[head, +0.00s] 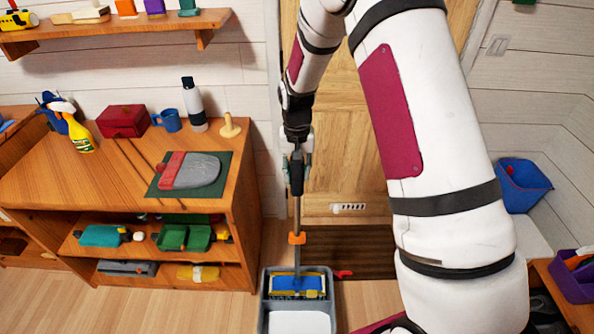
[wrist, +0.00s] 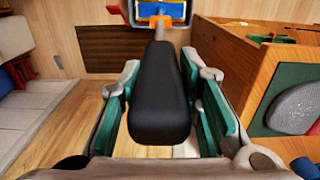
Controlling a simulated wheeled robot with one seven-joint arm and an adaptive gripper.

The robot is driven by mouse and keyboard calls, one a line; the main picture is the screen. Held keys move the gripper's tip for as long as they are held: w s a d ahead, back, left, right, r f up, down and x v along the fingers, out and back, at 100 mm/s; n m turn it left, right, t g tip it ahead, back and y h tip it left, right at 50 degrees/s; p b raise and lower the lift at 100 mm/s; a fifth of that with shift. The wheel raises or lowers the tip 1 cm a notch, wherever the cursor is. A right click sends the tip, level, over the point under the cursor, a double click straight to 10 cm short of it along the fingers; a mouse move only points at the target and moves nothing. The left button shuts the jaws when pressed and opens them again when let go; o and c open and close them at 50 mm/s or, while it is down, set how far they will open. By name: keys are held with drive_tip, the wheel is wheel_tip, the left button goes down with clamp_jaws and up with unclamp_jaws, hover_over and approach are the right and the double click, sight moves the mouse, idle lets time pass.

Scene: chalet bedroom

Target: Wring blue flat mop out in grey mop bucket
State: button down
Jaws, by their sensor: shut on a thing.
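The blue flat mop (head: 297,282) is upright, its head in the upper part of the grey mop bucket (head: 264,312) on the floor. An orange collar (head: 297,238) sits low on its pole. My gripper (head: 297,160) is shut on the black grip of the mop handle. In the wrist view my gripper (wrist: 160,105) has green-lined fingers on either side of the black grip (wrist: 160,85). The mop head (wrist: 160,8) and part of the bucket (wrist: 128,14) show at the top edge there. Whether the head presses on anything inside the bucket I cannot tell.
A wooden shelf unit (head: 245,180) stands left of the bucket, with a spray bottle (head: 78,130), a red box (head: 122,120) and a mug on top. A dark mat (head: 350,250) lies behind the bucket before the door. A blue bin (head: 524,185) is at right.

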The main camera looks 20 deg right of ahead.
sight(297, 188)
drive_tip(key=shift+f+b, duration=1)
drive_tip(key=shift+f, duration=2.3)
idle(4.4)
drive_tip(key=c, duration=1.1)
unclamp_jaws()
